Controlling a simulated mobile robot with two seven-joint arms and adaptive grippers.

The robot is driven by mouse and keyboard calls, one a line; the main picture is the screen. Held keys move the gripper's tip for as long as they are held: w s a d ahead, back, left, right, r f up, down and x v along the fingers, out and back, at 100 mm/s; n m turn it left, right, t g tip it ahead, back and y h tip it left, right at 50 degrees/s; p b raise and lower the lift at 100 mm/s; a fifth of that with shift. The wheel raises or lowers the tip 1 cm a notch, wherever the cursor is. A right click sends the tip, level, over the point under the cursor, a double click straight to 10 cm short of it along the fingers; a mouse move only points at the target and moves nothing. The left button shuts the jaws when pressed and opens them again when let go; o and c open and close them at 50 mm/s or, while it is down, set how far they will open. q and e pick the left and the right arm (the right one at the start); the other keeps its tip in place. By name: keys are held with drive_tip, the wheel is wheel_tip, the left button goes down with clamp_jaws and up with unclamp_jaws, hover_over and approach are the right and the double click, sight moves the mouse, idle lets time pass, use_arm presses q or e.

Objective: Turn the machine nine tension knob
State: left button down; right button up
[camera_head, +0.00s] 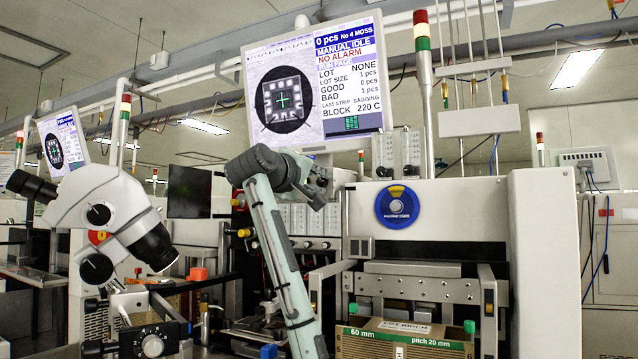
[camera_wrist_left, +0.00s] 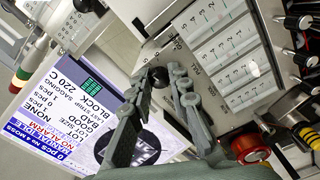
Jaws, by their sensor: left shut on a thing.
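A small black knob (camera_wrist_left: 159,77) sits on a light panel with printed marks in the left wrist view. My left gripper (camera_wrist_left: 163,75) has its two grey fingers on either side of the knob and is shut on it. Part of the knob is hidden by the fingers. In the head view my left arm rises from the bottom centre, and its dark gripper (camera_head: 316,184) is in front of the machine, below the monitor. The knob cannot be made out there. My right gripper is not in view.
A monitor (camera_head: 312,88) stands above the gripper. A microscope (camera_head: 110,215) stands at left, and a labelled magazine box (camera_head: 400,340) at lower right.

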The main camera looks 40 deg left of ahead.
use_arm(q)
drive_tip(key=shift+f, duration=0.1)
idle(0.4)
drive_tip(key=c, duration=1.4)
unclamp_jaws()
drive_tip(key=v, duration=1.2)
